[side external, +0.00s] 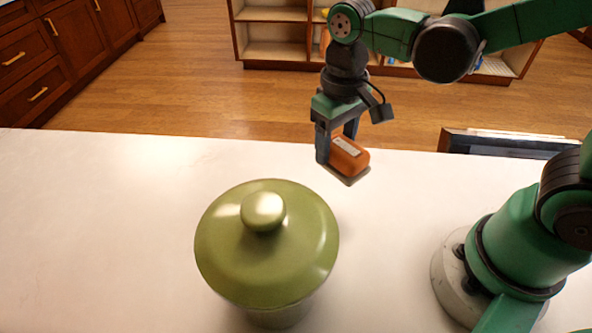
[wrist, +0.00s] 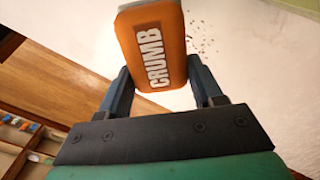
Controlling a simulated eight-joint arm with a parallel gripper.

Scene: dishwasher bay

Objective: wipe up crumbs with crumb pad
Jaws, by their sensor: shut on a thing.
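The crumb pad (side external: 350,157) is an orange block with a pale label. In the wrist view the pad (wrist: 160,45) shows the word CRUMB. My gripper (side external: 336,148) is shut on the pad, with one dark finger on each side of it, near the counter's far edge. The pad is at or just above the white counter; I cannot tell whether it touches. Dark crumbs (wrist: 203,42) lie scattered on the counter in the wrist view, just right of the pad; the pad may hide some. I cannot make out crumbs in the side view.
A large green lidded jar (side external: 266,245) stands on the white counter (side external: 100,230), in front and left of my gripper. The counter's left part is clear. Beyond its far edge are a wooden floor (side external: 200,100), low shelves (side external: 275,32) and brown drawers (side external: 35,85).

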